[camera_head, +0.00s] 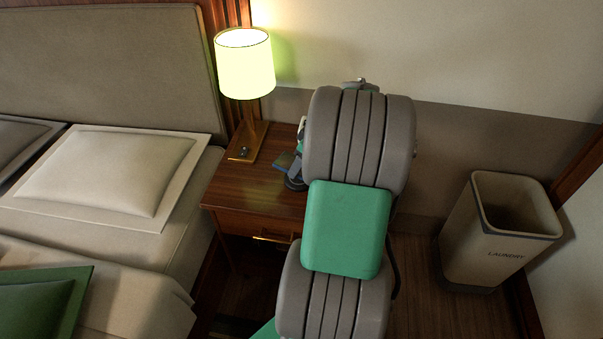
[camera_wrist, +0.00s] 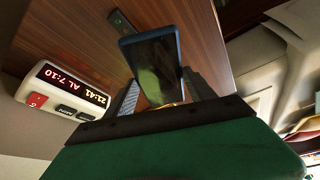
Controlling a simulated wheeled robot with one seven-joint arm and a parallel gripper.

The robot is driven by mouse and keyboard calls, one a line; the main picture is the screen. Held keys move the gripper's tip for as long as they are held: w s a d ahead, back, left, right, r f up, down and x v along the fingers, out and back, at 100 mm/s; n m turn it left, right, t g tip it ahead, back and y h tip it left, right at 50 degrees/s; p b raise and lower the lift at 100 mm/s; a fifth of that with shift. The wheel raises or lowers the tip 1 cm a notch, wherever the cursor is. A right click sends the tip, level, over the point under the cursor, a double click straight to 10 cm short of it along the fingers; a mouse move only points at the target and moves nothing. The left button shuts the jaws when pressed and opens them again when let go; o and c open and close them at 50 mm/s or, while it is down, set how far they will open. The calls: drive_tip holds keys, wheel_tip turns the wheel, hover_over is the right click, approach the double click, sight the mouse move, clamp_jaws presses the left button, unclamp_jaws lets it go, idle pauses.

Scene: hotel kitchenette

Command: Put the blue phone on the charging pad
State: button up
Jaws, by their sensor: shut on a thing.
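The blue phone (camera_wrist: 155,62) is between the two fingers of my gripper (camera_wrist: 163,80) in the wrist view, its dark screen facing the camera. My gripper is shut on it, above the wooden nightstand top. In the head view a small bluish piece, probably the phone (camera_head: 282,161), shows left of my arm, which hides most of the gripper. A small dark, flat item with a greenish spot (camera_wrist: 121,23) lies on the wood beyond the phone in the wrist view. I cannot tell whether it is the charging pad. No pad is clearly visible in the head view.
A white alarm clock (camera_wrist: 65,92) stands left of my gripper in the wrist view. A lit lamp (camera_head: 245,65) stands at the nightstand's (camera_head: 238,188) back left. The bed (camera_head: 180,225) is to the left, a laundry bin (camera_head: 480,240) to the right. The nightstand's front left is clear.

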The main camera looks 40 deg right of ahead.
drive_tip(key=f, duration=0.1)
drive_tip(key=w+f, duration=0.1)
drive_tip(key=f, duration=0.1)
drive_tip(key=d+f+b, duration=0.1)
drive_tip(key=shift+w+f, duration=0.15)
drive_tip(key=shift+f, duration=0.25)
drive_tip(key=shift+f, duration=0.15)
drive_tip(key=o, duration=1.6)
